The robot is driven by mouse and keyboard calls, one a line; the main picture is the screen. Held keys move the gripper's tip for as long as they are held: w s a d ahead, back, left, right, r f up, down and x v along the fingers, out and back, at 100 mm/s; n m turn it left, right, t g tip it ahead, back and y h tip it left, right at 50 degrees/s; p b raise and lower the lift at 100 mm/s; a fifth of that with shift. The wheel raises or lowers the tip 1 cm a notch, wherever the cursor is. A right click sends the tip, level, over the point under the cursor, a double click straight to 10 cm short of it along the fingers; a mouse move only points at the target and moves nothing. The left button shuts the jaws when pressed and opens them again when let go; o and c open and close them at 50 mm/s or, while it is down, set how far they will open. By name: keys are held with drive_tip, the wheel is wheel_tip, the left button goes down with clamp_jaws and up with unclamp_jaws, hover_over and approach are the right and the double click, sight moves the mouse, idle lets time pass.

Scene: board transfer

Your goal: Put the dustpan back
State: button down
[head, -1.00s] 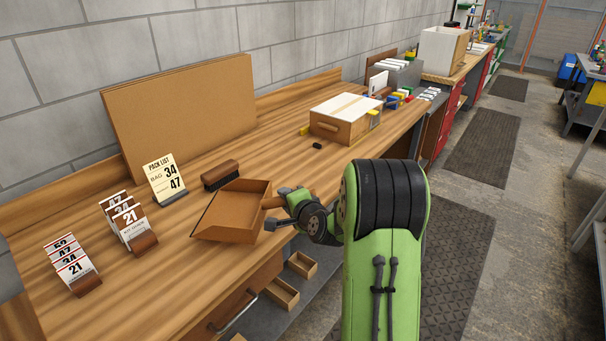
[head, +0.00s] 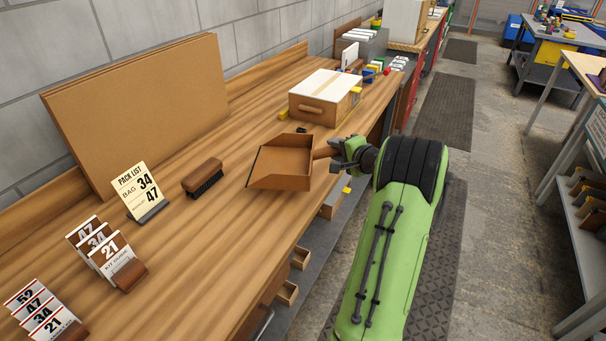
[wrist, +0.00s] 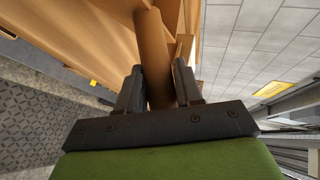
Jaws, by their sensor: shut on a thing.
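The brown dustpan (head: 284,162) is over the right part of the wooden bench in the head view, its open side facing left. My gripper (head: 343,150) is at its right side, shut on the dustpan's handle. In the wrist view the round brown handle (wrist: 153,58) stands between the two dark fingers of my gripper (wrist: 158,88). Whether the pan touches the bench top or is slightly above it, I cannot tell.
The bench (head: 215,235) has a dark-bristled brush (head: 203,176), a pack list card (head: 139,191) and numbered cards (head: 107,250). A wooden box with a white lid (head: 325,96) stands behind the dustpan. Cardboard sheets (head: 140,110) lean on the wall. Small open drawers (head: 288,293) stick out below.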

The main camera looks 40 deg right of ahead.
wheel_tip(320, 180, down, 6)
drive_tip(key=b, duration=0.1)
drive_tip(key=shift+f, duration=0.2)
drive_tip(key=shift+w+a+f, duration=0.1)
drive_tip(key=shift+f, duration=0.05)
drive_tip(key=c, duration=0.7)
unclamp_jaws()
drive_tip(key=shift+c, duration=0.2)
